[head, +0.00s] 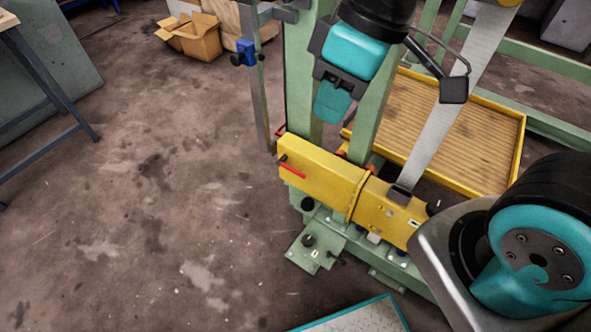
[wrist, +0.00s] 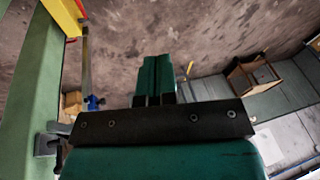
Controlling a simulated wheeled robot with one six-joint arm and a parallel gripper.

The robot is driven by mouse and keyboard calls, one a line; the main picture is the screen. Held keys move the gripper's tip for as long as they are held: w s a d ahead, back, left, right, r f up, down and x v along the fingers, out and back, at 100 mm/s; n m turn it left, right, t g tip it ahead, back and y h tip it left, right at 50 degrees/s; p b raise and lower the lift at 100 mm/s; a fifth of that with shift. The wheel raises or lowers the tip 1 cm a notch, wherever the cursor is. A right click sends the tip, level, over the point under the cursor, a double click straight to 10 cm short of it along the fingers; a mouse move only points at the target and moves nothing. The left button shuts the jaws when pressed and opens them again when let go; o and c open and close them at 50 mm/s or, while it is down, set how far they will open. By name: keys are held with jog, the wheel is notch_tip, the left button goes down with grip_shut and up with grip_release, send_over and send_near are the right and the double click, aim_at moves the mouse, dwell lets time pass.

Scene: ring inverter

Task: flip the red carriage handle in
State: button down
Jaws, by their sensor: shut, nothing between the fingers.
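The yellow carriage (head: 325,175) sits low on the green machine frame. A short red handle (head: 292,171) lies along its front face near the left end. Another small red part (head: 280,133) shows at the carriage's back left corner. My gripper (head: 331,112) is shut and empty, pointing down above and behind the carriage, apart from it. In the wrist view its teal fingers (wrist: 157,72) are together with nothing between them. A yellow part with red bits (wrist: 64,16) shows at the top left there; I cannot tell whether the handle is among them.
A green upright (head: 302,70) stands close to the left of my gripper. A yellow-rimmed tray (head: 522,145) lies behind the carriage at right. A pale metal strip (head: 445,125) slants down to the carriage. Cardboard boxes (head: 192,40) are at the back.

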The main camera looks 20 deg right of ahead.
jog(key=w+f+n+h+b, duration=0.2)
jog(key=w+f+n+b, duration=0.45)
jog(key=w+f, duration=0.9)
jog(key=n+t+h+b, duration=0.1)
jog(key=n+h+b, duration=0.25)
jog(key=n, duration=0.65)
send_over(297, 172)
jog(key=s+a, duration=0.2)
jog(key=a, duration=0.1)
notch_tip(297, 172, down, 18)
jog(key=shift+w+d+f+b, duration=0.15)
jog(key=shift+d+b, duration=0.1)
jog(key=shift+b, duration=0.2)
jog(key=shift+m, duration=0.25)
jog(key=f, duration=0.4)
jog(key=w+d+f, duration=0.1)
jog(key=f, duration=0.4)
jog(key=d+f+b, duration=0.1)
jog(key=f, duration=0.3)
jog(key=shift+w+d+f, duration=0.1)
jog(key=shift+w+f, duration=0.2)
jog(key=shift+f, duration=0.05)
